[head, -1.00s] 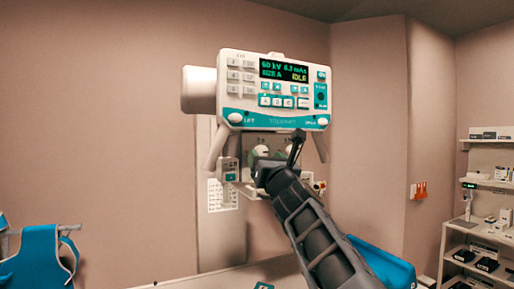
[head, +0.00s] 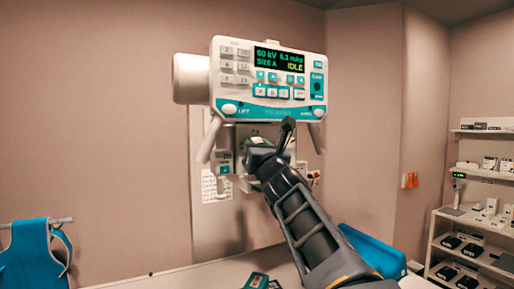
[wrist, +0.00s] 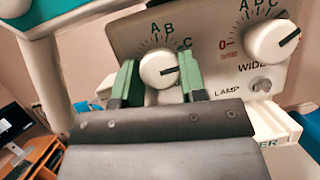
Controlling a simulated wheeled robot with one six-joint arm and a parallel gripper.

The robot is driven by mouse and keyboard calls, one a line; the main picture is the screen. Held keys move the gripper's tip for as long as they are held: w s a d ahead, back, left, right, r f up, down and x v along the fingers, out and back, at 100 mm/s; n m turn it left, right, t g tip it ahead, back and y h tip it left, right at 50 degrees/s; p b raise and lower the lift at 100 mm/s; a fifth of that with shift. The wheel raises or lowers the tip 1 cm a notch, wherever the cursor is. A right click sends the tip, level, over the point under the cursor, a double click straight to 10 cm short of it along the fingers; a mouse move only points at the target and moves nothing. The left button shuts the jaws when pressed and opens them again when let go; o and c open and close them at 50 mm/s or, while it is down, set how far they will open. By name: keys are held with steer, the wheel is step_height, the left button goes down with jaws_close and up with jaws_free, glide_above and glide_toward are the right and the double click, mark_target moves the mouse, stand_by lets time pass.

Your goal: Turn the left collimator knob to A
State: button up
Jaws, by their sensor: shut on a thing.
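The left collimator knob (wrist: 158,69) is white and round, under an arc of tick marks lettered A, B and C. Its dark pointer line points to the right, below the letter C and away from A. My gripper (wrist: 157,80) has its green fingers on either side of this knob, shut on it. In the head view my gripper (head: 264,150) is at the collimator box under the console, and my arm hides much of the box. The right knob (wrist: 274,42) is free, its pointer turned up and right.
The console (head: 268,80) above shows SIZE A and IDLE. Handle bars hang at both sides of it. In the wrist view a lamp button (wrist: 262,84) sits below the right knob. A shelf (head: 480,215) stands far right and a blue apron (head: 32,260) hangs at left.

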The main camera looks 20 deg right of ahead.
steer(key=shift+c, duration=1.4)
steer(key=shift+n, duration=0.3)
steer(key=shift+d+r+n+g+y+b, duration=0.2)
steer(key=shift+n+g+y, duration=0.9)
steer(key=shift+n, duration=2.4)
steer(key=shift+d+f+n+g+y+b, duration=0.1)
steer(key=shift+n+g+y+b, duration=0.2)
steer(key=shift+n+y, duration=2.4)
steer(key=shift+d+r+n+g+y+b, duration=0.2)
steer(key=shift+n+g+y, duration=0.45)
steer(key=shift+n, duration=3.65)
steer(key=shift+a+f+n, duration=0.1)
steer(key=shift+n, duration=0.2)
steer(key=o, duration=0.9)
